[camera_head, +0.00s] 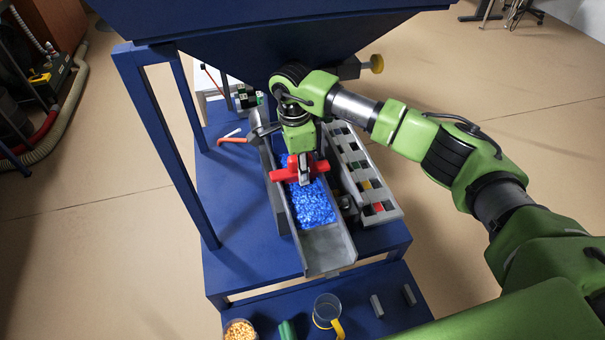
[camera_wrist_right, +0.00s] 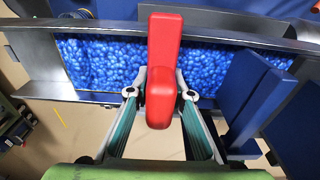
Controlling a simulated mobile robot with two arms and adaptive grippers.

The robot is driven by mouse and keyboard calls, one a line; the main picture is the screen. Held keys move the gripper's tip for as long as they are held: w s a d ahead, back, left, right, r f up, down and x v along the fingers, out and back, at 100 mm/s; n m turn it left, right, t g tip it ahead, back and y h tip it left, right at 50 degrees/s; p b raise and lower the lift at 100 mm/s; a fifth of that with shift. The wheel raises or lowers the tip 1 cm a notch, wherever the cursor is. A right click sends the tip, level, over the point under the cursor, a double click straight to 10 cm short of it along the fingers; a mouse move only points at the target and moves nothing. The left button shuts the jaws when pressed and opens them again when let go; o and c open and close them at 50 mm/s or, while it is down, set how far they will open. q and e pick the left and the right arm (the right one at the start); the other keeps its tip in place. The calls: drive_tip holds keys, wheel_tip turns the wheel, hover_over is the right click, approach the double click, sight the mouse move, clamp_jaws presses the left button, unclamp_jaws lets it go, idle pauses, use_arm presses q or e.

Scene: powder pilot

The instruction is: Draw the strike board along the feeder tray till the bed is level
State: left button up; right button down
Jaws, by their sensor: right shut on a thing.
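The feeder tray (camera_head: 327,243) is a grey metal channel on the blue stand, with its open end toward the front. Blue pellets (camera_head: 312,205) fill its middle part; the front end of the tray is bare metal. The red strike board (camera_head: 285,174) lies across the tray over the pellets. My right gripper (camera_head: 303,174) comes down from above and is shut on the board. In the right wrist view the gripper (camera_wrist_right: 161,97) has a finger on each side of the red board (camera_wrist_right: 164,45), with blue pellets (camera_wrist_right: 100,62) on both sides. My left gripper is not in view.
A blue hopper (camera_head: 270,40) hangs over the back of the tray. A grey rack (camera_head: 378,208) with coloured pieces stands right of the tray. A clear jug (camera_head: 326,311) with a yellow handle and a cup of orange pellets (camera_head: 239,331) stand on the lower front shelf.

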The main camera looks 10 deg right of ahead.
drive_tip(key=shift+w+b, duration=0.5)
drive_tip(key=shift+w, duration=0.15)
drive_tip(key=shift+d+r, duration=0.1)
drive_tip(key=shift+r, duration=0.2)
drive_tip(key=shift+s+p, duration=0.3)
drive_tip(key=shift+p, duration=0.15)
drive_tip(key=shift+s+f+p, duration=0.15)
drive_tip(key=shift+s+p, duration=0.2)
drive_tip(key=shift+s, duration=0.6)
drive_tip(key=shift+s+f+p, duration=0.1)
drive_tip(key=shift+s+p, duration=0.2)
drive_tip(key=shift+s, duration=0.65)
drive_tip(key=shift+s, duration=0.1)
drive_tip(key=shift+s, duration=0.4)
drive_tip(key=shift+s+f+p, duration=0.15)
drive_tip(key=shift+s+p, duration=0.2)
drive_tip(key=shift+s, duration=0.45)
